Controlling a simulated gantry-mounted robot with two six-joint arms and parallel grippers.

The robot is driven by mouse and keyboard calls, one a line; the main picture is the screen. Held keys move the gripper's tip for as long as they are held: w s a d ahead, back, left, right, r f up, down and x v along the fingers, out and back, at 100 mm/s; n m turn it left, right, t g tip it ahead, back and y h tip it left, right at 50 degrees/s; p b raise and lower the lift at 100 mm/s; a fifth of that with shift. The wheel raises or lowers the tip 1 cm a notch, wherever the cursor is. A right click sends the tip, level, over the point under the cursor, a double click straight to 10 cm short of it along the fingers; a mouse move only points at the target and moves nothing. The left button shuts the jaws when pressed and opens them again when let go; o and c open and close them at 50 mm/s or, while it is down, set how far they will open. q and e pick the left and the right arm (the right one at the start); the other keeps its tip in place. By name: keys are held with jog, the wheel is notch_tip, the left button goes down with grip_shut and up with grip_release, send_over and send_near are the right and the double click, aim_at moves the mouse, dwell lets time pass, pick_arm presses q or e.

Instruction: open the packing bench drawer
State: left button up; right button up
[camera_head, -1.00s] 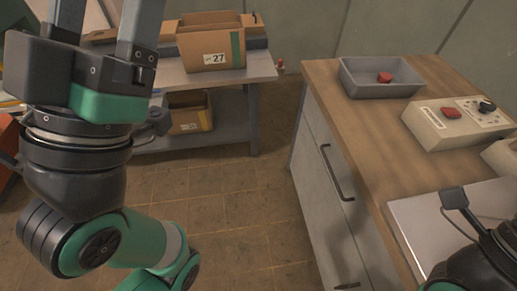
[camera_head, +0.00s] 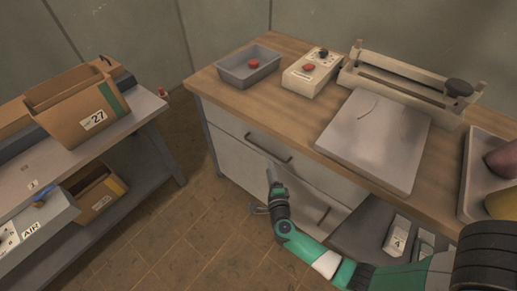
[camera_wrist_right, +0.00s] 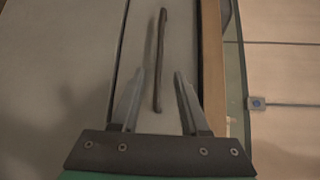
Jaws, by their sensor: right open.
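The packing bench (camera_head: 215,88) has a wooden top and pale grey fronts. Its upper drawer (camera_head: 312,177) looks shut, with a dark bar handle (camera_head: 268,149) on its front. The handle also shows in the right wrist view (camera_wrist_right: 159,50), running lengthwise between the fingers. My right gripper (camera_head: 269,167) reaches the drawer front just below the handle; its fingers (camera_wrist_right: 158,78) are open, one on either side of the handle's near part. I see no contact between fingers and handle. My left gripper is not in view.
On the bench are a grey tray (camera_head: 232,77), a control box with a red button (camera_head: 300,80), a pale flat plate (camera_head: 375,145) and a sealer-like device (camera_head: 400,88). A lower handle (camera_head: 323,216) is below. A side table (camera_head: 145,105) holds cardboard boxes; floor between is clear.

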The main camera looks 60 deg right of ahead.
aim_at(264, 149)
jog(key=b+x, duration=0.5)
jog(key=x, duration=0.6)
jog(key=shift+w+d, duration=0.1)
jog(key=shift+w, duration=0.2)
grip_shut()
dwell(0.8)
